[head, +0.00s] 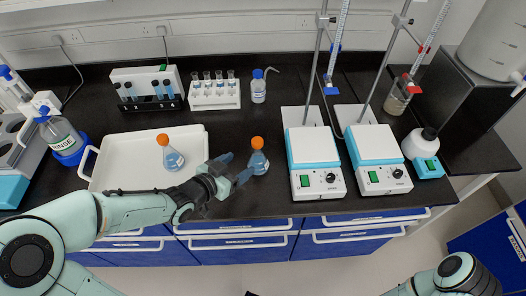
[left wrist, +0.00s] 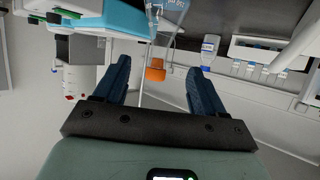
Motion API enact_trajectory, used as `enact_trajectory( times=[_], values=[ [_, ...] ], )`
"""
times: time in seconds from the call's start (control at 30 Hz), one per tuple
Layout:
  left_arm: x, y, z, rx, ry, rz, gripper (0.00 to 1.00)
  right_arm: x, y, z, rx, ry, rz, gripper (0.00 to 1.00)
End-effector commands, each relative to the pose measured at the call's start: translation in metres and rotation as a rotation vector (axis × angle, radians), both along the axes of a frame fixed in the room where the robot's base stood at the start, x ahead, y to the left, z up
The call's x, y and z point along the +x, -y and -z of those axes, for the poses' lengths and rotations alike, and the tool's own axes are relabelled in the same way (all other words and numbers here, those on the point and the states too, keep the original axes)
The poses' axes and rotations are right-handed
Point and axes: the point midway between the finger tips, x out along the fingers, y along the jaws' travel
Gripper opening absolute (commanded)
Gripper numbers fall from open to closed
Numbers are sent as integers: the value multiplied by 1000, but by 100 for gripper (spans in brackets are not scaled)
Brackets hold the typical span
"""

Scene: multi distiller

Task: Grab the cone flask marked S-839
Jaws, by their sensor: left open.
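A cone flask (head: 259,163) with blue liquid and an orange stopper stands upright on the dark bench, right of the tray. A second, similar flask (head: 173,158) stands in the white tray. I cannot read the marking on either in the head view. My left gripper (head: 238,167) is open, low over the bench, its blue fingertips pointing at the bench flask from the left. In the left wrist view, which is upside down, an orange stopper (left wrist: 155,70) shows between the open fingers (left wrist: 160,85); the label above it is cut off and unreadable. My right gripper is out of view.
The white tray (head: 115,160) lies left of the flask, under my left forearm. Two hotplate stirrers (head: 313,147) (head: 374,146) with stands are to the right. Bench behind the flask is clear.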

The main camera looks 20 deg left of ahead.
Motion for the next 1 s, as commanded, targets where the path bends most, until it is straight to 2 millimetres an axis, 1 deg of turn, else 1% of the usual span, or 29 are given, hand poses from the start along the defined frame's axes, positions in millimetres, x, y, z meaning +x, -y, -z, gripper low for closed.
enact_trajectory(
  times=[0.1,0.33,0.43,0.67,0.9,1.0],
  values=[
    [16,5,9,2,-5,4,70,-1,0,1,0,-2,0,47],
    [52,14,24,2,-4,3,70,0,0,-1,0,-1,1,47],
    [61,16,27,1,-2,0,70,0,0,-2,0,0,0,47],
    [74,19,31,1,-2,1,70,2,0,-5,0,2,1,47],
    [104,24,41,1,-2,0,70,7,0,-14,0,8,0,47],
    [112,26,45,1,-2,0,70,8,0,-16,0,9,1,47]
  ],
)
